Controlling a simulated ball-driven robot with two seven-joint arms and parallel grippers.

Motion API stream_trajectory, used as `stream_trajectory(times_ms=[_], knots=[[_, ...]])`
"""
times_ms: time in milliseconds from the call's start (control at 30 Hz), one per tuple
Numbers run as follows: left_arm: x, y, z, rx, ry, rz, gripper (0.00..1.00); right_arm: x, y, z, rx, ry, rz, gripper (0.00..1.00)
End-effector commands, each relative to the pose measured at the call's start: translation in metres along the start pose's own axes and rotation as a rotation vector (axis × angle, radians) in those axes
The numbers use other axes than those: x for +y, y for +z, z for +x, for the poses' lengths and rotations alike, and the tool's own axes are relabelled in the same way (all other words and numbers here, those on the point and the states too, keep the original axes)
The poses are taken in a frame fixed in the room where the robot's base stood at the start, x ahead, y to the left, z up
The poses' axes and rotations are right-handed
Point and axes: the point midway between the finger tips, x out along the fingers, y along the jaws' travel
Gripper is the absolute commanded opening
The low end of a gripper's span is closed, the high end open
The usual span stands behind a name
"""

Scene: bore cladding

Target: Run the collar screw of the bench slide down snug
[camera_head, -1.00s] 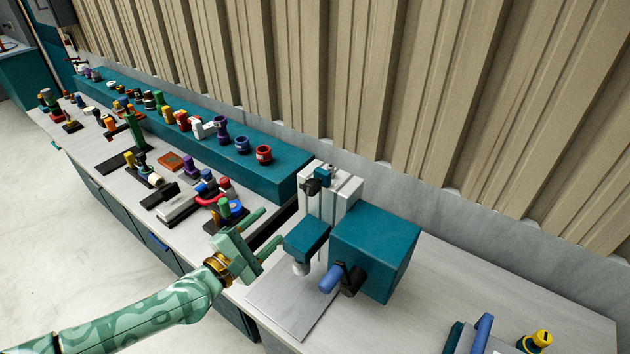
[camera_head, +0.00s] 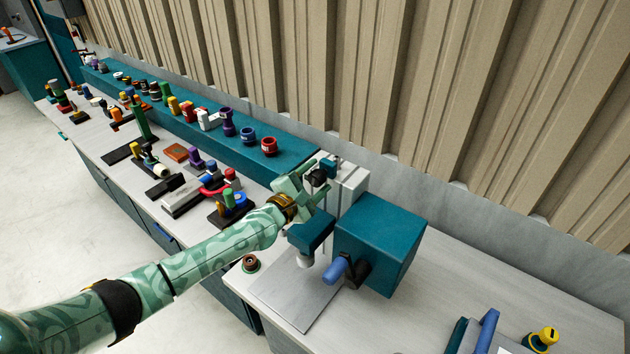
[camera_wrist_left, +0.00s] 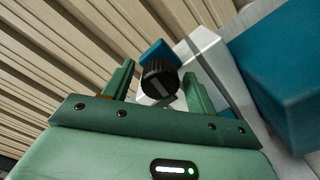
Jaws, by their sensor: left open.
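The bench slide (camera_head: 352,190) is a pale upright column with a teal head block (camera_head: 312,232) over a flat grey base plate (camera_head: 292,290). Its collar screw (camera_head: 319,177) is a black ribbed knob near the column's top. The knob also shows end-on in the left wrist view (camera_wrist_left: 160,82), with a pale slot mark on its face. My left gripper (camera_head: 312,184) is open at the knob. In the left wrist view its two green fingers stand either side of the knob, with gaps showing. Whether the fingertips reach past the knob I cannot tell. My right gripper is out of view.
A large teal box (camera_head: 380,245) with a blue-handled crank (camera_head: 336,271) stands right of the column. A teal shelf (camera_head: 285,158) with several coloured cups runs along the wall. Several small fixtures crowd the bench on the left. A small dark round part (camera_head: 250,264) lies by my forearm.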

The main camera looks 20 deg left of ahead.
Motion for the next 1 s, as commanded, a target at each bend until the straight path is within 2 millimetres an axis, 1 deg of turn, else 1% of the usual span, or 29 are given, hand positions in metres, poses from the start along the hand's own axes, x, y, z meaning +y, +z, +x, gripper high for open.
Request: stream_trajectory(times_ms=[167, 200, 267, 300, 333, 367, 733, 867, 1000], knots=[[0.0003, 0.0003, 0.0002, 0.000, 0.000, 0.000, 0.57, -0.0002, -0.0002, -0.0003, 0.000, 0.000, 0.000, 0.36], [0.0003, 0.0002, 0.0001, 0.000, 0.000, 0.000, 0.54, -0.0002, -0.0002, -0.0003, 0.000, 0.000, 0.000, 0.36], [0.0004, 0.0002, 0.0000, 0.000, 0.000, 0.000, 0.37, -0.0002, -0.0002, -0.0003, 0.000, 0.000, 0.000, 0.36], [0.0004, 0.0001, 0.0000, 0.000, 0.000, 0.000, 0.26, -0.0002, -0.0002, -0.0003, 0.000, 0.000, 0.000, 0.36], [0.0003, 0.0001, 0.0000, 0.000, 0.000, 0.000, 0.18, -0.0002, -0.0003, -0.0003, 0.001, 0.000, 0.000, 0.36], [0.0003, 0.0000, -0.0001, 0.000, 0.000, 0.000, 0.12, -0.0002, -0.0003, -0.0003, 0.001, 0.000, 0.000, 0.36], [0.0003, 0.0000, -0.0003, 0.001, 0.000, 0.041, 0.12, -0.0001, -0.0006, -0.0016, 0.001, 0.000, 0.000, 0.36], [0.0003, 0.0001, -0.0004, 0.001, -0.001, 0.105, 0.12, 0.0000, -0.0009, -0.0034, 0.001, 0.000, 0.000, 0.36], [0.0006, 0.0000, -0.0005, 0.002, -0.002, 0.207, 0.12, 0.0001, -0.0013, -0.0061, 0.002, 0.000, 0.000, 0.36]])
